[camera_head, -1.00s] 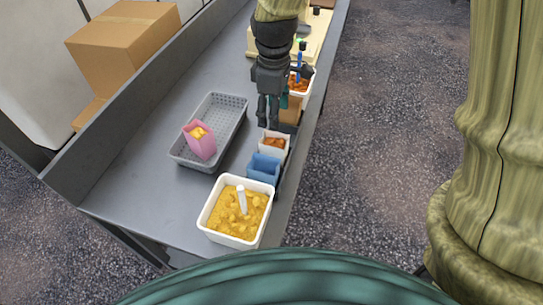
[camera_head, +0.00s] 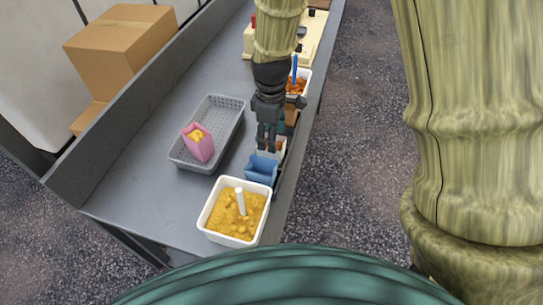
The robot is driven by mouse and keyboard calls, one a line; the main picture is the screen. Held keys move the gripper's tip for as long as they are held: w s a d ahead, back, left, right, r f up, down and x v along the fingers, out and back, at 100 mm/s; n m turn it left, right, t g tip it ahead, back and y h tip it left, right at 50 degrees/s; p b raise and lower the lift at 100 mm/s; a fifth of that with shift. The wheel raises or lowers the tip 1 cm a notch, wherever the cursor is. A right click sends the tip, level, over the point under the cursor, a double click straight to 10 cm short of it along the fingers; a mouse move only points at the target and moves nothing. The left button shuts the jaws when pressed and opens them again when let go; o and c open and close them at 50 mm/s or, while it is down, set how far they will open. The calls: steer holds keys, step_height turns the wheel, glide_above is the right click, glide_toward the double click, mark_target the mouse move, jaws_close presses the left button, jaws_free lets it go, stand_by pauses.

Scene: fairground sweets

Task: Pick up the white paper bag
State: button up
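The white paper bag (camera_head: 281,152) stands on the grey counter near its right edge, just behind a blue bag. Most of it is hidden by my gripper (camera_head: 266,146), which points down over it. Only a strip of the bag shows at the gripper's right side. The two dark fingers show a gap between them, so the gripper looks open. I cannot tell whether the fingers reach around the bag or are still above it.
The blue bag (camera_head: 261,170) stands close in front. A white tub (camera_head: 208,222) of yellow food with a scoop is nearer. A grey basket (camera_head: 178,160) holding a pink bag (camera_head: 199,147) lies to the left. Another tub (camera_head: 305,76) with orange food is behind. Counter space between basket and back wall is clear.

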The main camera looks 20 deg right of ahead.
mark_target(281, 141)
steer(key=shift+s+f+p, duration=0.1)
steer(key=shift+f+p, duration=0.35)
steer(key=shift+f, duration=1.2)
steer(key=c, duration=0.6)
